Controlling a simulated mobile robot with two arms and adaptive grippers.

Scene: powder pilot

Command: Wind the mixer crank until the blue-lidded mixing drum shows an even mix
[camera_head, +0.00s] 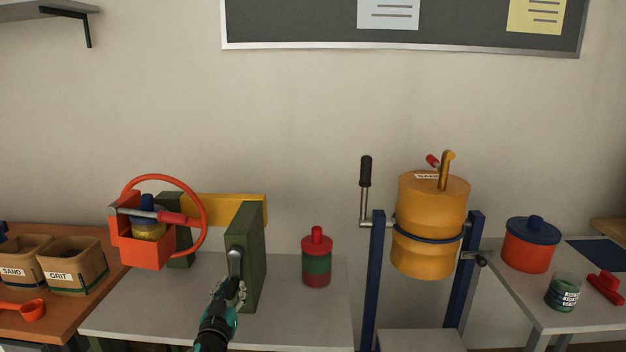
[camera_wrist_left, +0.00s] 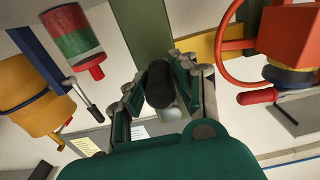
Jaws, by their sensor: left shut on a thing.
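The mixer has a green stand (camera_head: 244,262) with a yellow beam (camera_head: 222,207) and an orange cradle (camera_head: 146,252) with a ring. A drum with a blue lid and yellow body (camera_head: 148,230) sits in the cradle, partly hidden by its walls and a bar with a red handle (camera_head: 172,217). The evenness of its contents cannot be read. The crank (camera_head: 236,262) is on the near green post, its grey arm hanging down. My left gripper (camera_head: 228,291) is shut on the crank's dark knob, which shows between the fingers in the left wrist view (camera_wrist_left: 160,85). My right gripper is not in view.
A red-and-green banded jar (camera_head: 317,262) stands right of the mixer. A yellow drum (camera_head: 431,230) hangs between blue posts with its own black-handled crank (camera_head: 365,172). Sand and grit bins (camera_head: 72,265) are left; an orange pot with blue lid (camera_head: 531,246) is right.

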